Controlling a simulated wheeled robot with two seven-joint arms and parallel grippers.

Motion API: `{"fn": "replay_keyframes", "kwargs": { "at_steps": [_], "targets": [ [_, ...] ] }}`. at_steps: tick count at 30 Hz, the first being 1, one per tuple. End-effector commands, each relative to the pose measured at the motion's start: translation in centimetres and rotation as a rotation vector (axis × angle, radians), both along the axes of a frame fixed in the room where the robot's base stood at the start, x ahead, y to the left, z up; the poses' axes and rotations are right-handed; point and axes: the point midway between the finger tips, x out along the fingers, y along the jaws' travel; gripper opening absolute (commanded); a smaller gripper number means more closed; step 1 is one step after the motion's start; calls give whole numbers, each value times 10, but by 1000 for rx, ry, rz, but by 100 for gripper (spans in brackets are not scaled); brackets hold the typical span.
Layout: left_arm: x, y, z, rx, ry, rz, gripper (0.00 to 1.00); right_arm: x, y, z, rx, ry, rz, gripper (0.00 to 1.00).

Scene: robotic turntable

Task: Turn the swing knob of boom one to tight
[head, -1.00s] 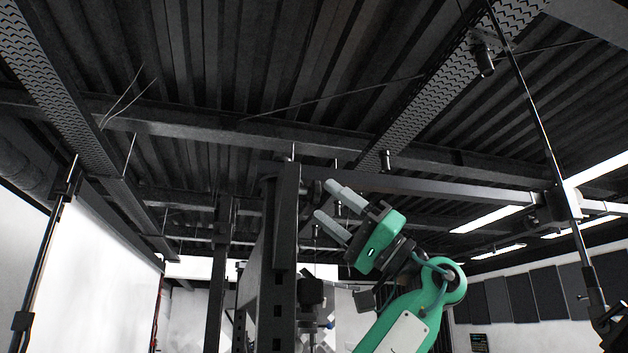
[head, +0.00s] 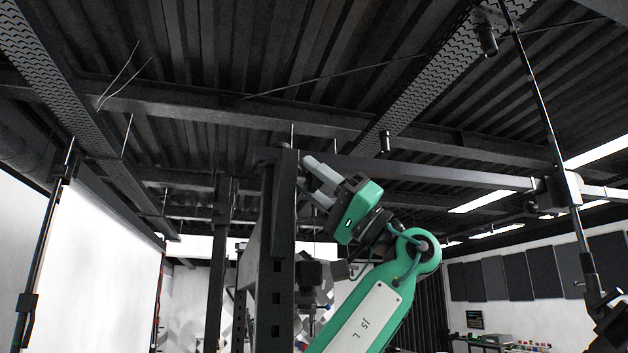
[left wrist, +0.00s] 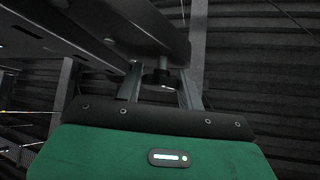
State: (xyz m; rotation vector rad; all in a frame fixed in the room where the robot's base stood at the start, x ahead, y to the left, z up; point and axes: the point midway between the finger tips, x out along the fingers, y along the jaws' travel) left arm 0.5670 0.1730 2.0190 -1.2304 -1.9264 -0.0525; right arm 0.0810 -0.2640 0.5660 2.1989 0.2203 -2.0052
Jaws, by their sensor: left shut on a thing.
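The boom (head: 450,180), a long dark beam, runs right from the top of a dark upright post (head: 281,230). My left gripper (head: 305,174) is at the post's top, just under the boom's left end, its grey fingers pointing up and left. The knob is not clear in the head view. In the left wrist view, a small dark knob (left wrist: 158,79) hangs on a short stem below a dark beam (left wrist: 150,30). My left gripper (left wrist: 161,84) has one finger on each side of it and is shut on it. Any tight mark is not visible. My right gripper is out of view.
A stand with a thin slanted pole (head: 548,125) is at the right, with a clamp block (head: 558,188) at the boom's far end. Another thin stand (head: 46,240) is at the left. Dark equipment (head: 312,272) sits just right of the post, below the gripper.

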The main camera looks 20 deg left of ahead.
Motion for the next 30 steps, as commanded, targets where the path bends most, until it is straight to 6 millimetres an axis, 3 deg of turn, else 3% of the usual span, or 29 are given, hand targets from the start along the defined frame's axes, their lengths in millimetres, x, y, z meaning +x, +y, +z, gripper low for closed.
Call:
{"fn": "replay_keyframes", "kwargs": {
  "at_steps": [11, 20, 30],
  "targets": [
    [-1, -1, -2, -64, 92, -3, 15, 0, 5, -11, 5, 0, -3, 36],
    [-1, -2, 0, -205, 302, -5, 15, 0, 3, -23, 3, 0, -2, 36],
    [-2, -2, 3, -385, 569, -3, 15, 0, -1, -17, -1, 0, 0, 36]
  ]
}}
